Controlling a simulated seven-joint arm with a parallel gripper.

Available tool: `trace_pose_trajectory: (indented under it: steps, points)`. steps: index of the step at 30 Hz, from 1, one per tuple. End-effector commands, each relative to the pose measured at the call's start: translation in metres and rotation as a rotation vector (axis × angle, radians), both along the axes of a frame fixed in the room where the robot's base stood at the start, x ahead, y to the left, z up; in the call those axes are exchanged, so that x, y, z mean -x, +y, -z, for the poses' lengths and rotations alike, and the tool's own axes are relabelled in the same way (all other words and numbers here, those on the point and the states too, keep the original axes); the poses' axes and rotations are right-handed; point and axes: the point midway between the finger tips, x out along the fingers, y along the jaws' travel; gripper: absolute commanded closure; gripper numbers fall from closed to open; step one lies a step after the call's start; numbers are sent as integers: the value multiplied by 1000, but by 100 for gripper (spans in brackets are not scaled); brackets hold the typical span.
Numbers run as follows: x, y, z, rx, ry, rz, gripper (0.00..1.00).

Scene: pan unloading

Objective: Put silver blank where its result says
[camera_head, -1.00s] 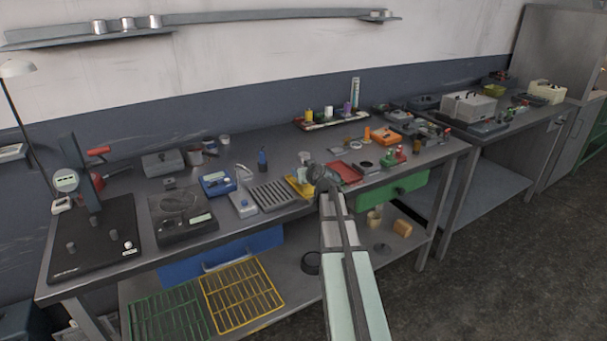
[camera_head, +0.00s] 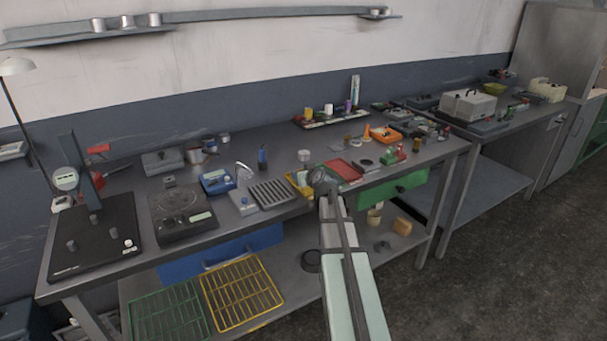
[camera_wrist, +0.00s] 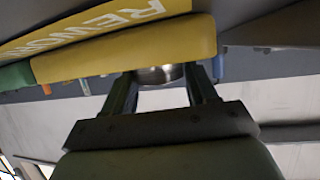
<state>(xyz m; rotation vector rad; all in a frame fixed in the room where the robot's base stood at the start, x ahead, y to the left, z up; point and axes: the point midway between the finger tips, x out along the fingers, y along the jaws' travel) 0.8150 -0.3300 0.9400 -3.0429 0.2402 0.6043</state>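The silver blank (camera_wrist: 160,75) is a short shiny metal cylinder in the wrist view. It sits between the two fingers of my gripper (camera_wrist: 162,88), which look closed on its sides. A yellow tray (camera_wrist: 125,58) with lettering that reads like "REWORK" is right beside the blank in this view. I cannot tell whether they touch. In the head view my gripper (camera_head: 322,180) is at the bench's front edge, just right of the yellow tray (camera_head: 293,187). The blank is hidden there by my arm.
A red tray (camera_head: 345,171) lies right of my gripper, and a green bin (camera_head: 398,189) hangs under the bench edge. A slotted rack (camera_head: 272,194) and a scale (camera_head: 182,212) stand to the left. A gauge stand (camera_head: 92,238) is at far left.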

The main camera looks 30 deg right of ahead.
Motion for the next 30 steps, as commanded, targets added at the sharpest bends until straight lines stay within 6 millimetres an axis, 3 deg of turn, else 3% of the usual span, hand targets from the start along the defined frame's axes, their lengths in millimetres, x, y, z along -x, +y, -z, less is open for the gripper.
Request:
trace_pose_trajectory:
  steps: [7,16,21,30]
  points:
    - [0,0,0,0,0,0,20]
    - [0,0,-2,0,0,0,20]
    - [0,0,-14,1,0,0,20]
    - [59,10,-35,1,-1,1,20]
